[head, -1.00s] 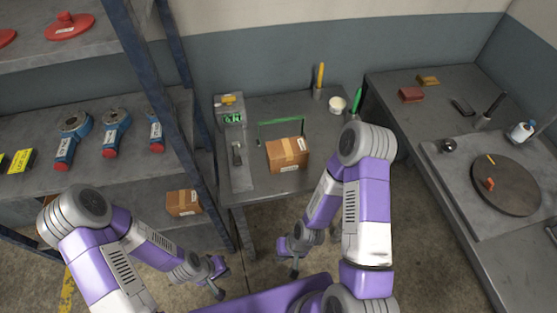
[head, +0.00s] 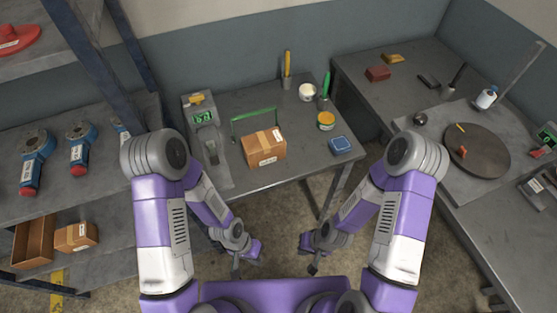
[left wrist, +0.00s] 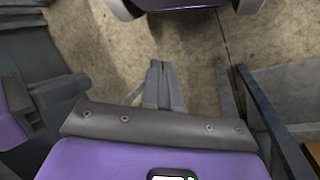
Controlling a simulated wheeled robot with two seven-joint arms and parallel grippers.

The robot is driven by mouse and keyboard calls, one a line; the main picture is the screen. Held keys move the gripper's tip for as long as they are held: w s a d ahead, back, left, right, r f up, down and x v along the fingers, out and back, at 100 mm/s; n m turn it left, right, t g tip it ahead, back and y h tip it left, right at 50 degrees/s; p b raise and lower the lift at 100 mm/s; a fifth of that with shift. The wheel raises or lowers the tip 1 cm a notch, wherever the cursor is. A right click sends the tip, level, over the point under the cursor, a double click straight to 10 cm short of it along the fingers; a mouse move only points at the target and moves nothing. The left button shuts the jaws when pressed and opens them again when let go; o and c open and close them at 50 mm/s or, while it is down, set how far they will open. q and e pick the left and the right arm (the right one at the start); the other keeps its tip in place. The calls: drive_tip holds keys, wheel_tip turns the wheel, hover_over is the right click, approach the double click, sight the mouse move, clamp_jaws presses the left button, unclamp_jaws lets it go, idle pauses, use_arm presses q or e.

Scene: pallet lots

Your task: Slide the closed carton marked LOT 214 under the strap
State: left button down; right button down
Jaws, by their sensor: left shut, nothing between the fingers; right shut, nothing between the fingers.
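A closed brown carton (head: 264,147) with tape and a white label sits on the middle table; its label is too small to read. A green strap (head: 254,115) stands like a low arch just behind it. A second closed carton (head: 76,236) lies on the lower shelf at left, its label also unreadable. My left gripper (head: 236,272) is shut and empty, low in front of the table. It shows in the left wrist view (left wrist: 160,88) above bare floor. My right gripper (head: 313,268) is shut and empty, also low in front of the table, apart from everything.
An open box (head: 33,243) stands beside the shelf carton. A side table (head: 440,160) holds a round disc.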

use_arm(q)
drive_tip(key=s+m+g+y+b, duration=0.1)
drive_tip(key=s+m+g+y, duration=0.2)
drive_tip(key=m, duration=0.4)
drive_tip(key=m+t+y+b, duration=0.4)
drive_tip(key=m+t+y, duration=0.2)
drive_tip(key=m+t, duration=1.6)
approach(268, 153)
drive_tip(key=b+x, duration=0.3)
drive_tip(key=x, duration=0.3)
drive_tip(key=shift+w+a, duration=0.2)
drive_tip(key=shift+w, duration=0.15)
